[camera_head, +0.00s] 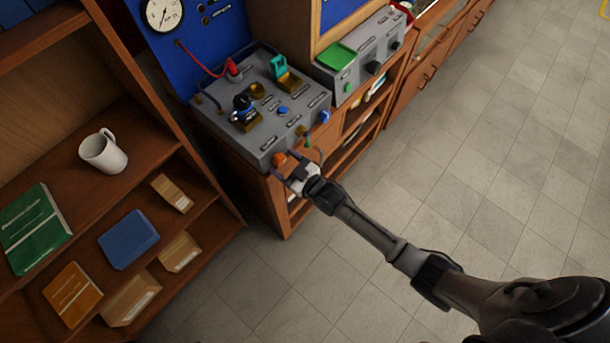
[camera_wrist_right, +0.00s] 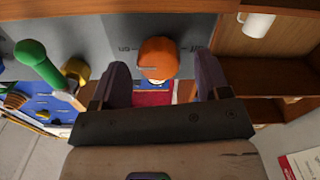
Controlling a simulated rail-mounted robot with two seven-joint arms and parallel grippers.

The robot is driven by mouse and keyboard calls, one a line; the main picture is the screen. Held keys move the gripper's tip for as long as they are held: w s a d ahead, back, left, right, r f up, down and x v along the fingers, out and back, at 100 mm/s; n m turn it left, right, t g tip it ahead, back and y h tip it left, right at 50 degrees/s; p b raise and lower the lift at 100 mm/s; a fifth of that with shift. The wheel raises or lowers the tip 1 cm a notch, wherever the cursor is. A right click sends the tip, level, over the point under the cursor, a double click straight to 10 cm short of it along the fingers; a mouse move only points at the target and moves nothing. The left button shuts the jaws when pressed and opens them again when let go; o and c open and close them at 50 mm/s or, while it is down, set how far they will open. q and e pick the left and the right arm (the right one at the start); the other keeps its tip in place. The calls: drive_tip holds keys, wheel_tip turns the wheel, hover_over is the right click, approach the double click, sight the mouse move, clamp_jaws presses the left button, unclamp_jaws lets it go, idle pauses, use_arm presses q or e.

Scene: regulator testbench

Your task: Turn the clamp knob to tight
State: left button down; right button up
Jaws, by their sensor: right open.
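The grey testbench box (camera_head: 225,117) carries several controls, and its labels are too small to read for me to tell which one is the clamp knob. An orange knob (camera_head: 280,159) is on its front face, near the lower corner. My right gripper (camera_head: 291,166) is open at that corner. In the right wrist view the orange knob (camera_wrist_right: 157,58) lies between the two fingers, with a gap on each side and small markings beside it. A green-handled lever (camera_wrist_right: 38,62) with a brass base is to the left there. My left gripper is out of view.
The box top holds a teal-topped brass piece (camera_head: 283,70), a black-and-blue fitting (camera_head: 243,108) and a red plug (camera_head: 232,67). A blue knob (camera_head: 325,116) is at its right end. A shelf with a white mug (camera_head: 104,152) stands at left. The tiled floor at right is clear.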

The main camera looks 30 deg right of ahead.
drive_tip(key=b+v, duration=0.1)
drive_tip(key=v, duration=1.1)
drive_tip(key=shift+s, duration=0.2)
drive_tip(key=shift+f, duration=0.1)
